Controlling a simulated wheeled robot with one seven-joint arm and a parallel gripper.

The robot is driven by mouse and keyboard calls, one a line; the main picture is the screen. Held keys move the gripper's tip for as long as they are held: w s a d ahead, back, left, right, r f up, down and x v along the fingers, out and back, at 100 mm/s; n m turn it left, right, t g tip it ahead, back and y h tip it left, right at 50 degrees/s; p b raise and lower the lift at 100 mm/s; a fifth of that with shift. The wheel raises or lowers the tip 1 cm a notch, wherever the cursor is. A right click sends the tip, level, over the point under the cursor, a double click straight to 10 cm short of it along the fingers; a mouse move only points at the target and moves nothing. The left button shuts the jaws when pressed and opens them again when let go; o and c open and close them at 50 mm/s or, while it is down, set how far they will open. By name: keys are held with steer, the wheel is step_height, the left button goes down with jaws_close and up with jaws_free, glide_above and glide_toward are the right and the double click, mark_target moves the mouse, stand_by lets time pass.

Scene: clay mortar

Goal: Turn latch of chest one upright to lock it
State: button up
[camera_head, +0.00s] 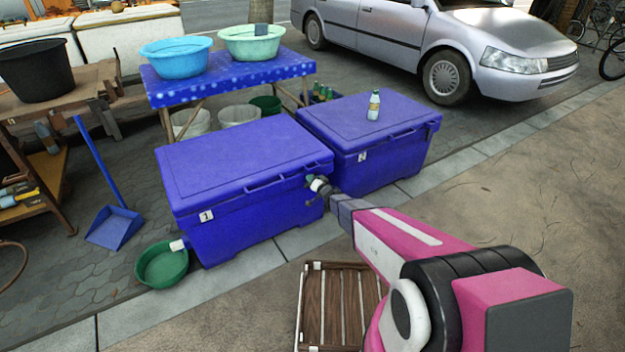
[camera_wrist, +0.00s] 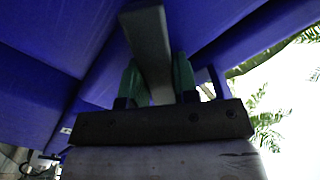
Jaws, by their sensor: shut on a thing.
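Chest one (camera_head: 245,160) is a closed blue cool box with a "1" label on its front left. My gripper (camera_head: 318,185) is at the right end of its front, just below the lid rim. In the wrist view, my gripper (camera_wrist: 157,85) has its green fingers shut on the sides of a grey bar (camera_wrist: 146,38), which appears to be the latch. The bar runs up the picture, slightly tilted, against the blue chest. In the head view my gripper largely hides the latch, so its exact angle is unclear.
Chest two (camera_head: 375,115), also blue and closed, stands close on the right with a bottle (camera_head: 374,105) on its lid. A green basin (camera_head: 162,266) lies at chest one's left corner. A slatted wooden stool (camera_head: 340,300) stands below my arm. Open pavement lies to the right.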

steer(key=n, duration=0.3)
steer(key=shift+n, duration=2.1)
steer(key=o, duration=0.9)
steer(key=shift+s+d, duration=0.1)
steer(key=v, duration=1)
steer(key=shift+s+d, duration=0.2)
steer(key=shift+s, duration=0.1)
